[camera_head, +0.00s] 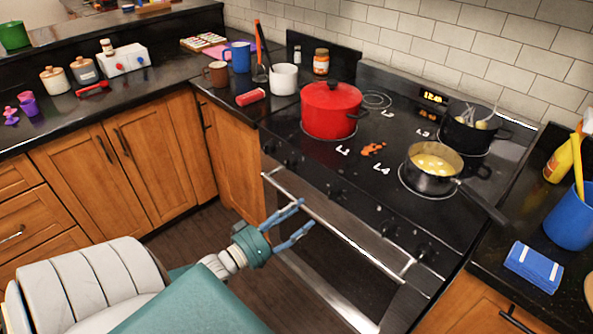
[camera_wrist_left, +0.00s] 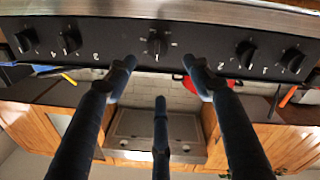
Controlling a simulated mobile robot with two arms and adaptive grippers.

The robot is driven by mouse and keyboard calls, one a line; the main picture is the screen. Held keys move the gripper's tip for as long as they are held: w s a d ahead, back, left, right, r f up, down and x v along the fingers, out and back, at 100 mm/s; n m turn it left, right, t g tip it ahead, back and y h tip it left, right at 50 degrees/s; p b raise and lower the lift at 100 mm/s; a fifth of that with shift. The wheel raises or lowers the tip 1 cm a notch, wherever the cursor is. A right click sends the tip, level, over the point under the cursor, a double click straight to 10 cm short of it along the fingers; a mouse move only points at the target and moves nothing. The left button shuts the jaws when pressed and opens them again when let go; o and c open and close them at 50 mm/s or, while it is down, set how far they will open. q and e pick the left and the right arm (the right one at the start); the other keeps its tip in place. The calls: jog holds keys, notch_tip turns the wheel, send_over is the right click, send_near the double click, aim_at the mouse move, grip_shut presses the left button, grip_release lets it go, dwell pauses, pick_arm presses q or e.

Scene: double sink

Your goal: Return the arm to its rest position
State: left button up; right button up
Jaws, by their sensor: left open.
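My left gripper (camera_head: 299,222) is open and empty in front of the stove. Its blue fingers are spread and point toward the oven's front, close to the oven handle (camera_head: 330,229). In the left wrist view the gripper (camera_wrist_left: 160,75) shows its fingers spread apart below the stove's knob panel (camera_wrist_left: 130,45), with nothing between them. I cannot tell whether a fingertip touches the panel. My left arm comes in low from the left, over the floor. My right gripper is not in view.
A red pot (camera_head: 328,112), a pan with yellow contents (camera_head: 432,170) and a dark pot (camera_head: 470,133) stand on the stove; the pan's handle juts over the front. Counters with mugs and jars lie left. A blue container (camera_head: 570,216) stands right. The floor (camera_head: 190,245) is clear.

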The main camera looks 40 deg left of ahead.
pick_arm(q)
jog(key=shift+s, duration=0.1)
dwell(0.5)
jog(key=s+d+f+m+g+y, duration=0.1)
jog(key=s+f+g, duration=0.3)
jog(key=f, duration=0.6)
jog(key=s+f+m+g+y, duration=0.1)
jog(key=s+f, duration=0.4)
jog(key=f, duration=0.5)
jog(key=s+d+f+m+g+y, duration=0.1)
jog(key=s+f+g, duration=0.3)
jog(key=f, duration=0.7)
jog(key=s+d+f+m+g, duration=0.1)
jog(key=s+d+f, duration=0.3)
jog(key=s, duration=0.5)
jog(key=s+d+f+m+g, duration=0.2)
jog(key=s+d+f+g, duration=0.2)
jog(key=s+f, duration=0.3)
jog(key=s+d+f+m+g, duration=0.2)
jog(key=s+d+f, duration=0.3)
jog(key=s, duration=0.6)
jog(key=shift+s+d+f+g, duration=0.35)
jog(key=shift+d+g, duration=0.25)
jog(key=shift+d, duration=0.1)
